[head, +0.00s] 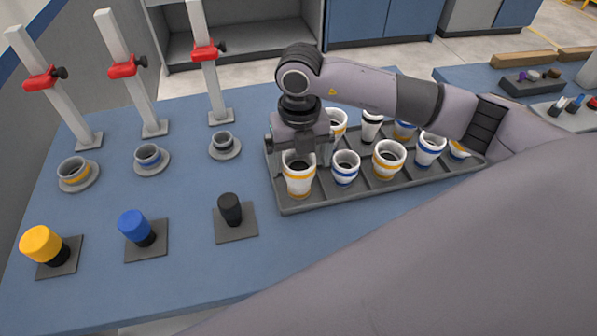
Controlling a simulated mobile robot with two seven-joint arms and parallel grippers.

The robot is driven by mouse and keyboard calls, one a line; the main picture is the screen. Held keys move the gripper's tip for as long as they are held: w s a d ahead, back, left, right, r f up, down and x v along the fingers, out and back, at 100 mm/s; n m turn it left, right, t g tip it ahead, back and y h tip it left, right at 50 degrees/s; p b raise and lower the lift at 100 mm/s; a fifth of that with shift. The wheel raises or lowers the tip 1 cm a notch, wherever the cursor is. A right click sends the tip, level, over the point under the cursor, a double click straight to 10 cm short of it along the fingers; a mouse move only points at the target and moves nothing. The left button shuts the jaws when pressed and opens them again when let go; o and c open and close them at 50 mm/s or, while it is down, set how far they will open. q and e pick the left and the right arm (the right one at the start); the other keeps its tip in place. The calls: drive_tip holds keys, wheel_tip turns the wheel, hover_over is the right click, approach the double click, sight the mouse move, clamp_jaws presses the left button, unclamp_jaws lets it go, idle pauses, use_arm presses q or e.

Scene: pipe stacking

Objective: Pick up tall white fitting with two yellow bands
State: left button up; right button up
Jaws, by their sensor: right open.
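The tall white fitting with two yellow bands (299,183) stands upright in the front left compartment of the grey tray (345,196). My right gripper (299,160) comes down from above at this fitting. It is open, with one finger on each side of the fitting's upper part; I cannot tell whether either finger touches it. The gripper body hides part of the back left of the tray. My left gripper is not in view.
Other white fittings stand close by in the tray, including a blue-banded one (345,168) and a yellow-banded one (388,160). To the left are three posts with red clamps (122,68), three round ringed bases, and yellow, blue and black plugs (230,209) on square plates.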

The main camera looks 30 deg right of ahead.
sight(299, 168)
wheel_tip(299, 168, down, 2)
drive_tip(key=shift+f, duration=0.1)
drive_tip(key=shift+c, duration=0.3)
drive_tip(key=c, duration=1.1)
drive_tip(key=shift+o, duration=0.2)
wheel_tip(299, 168, up, 20)
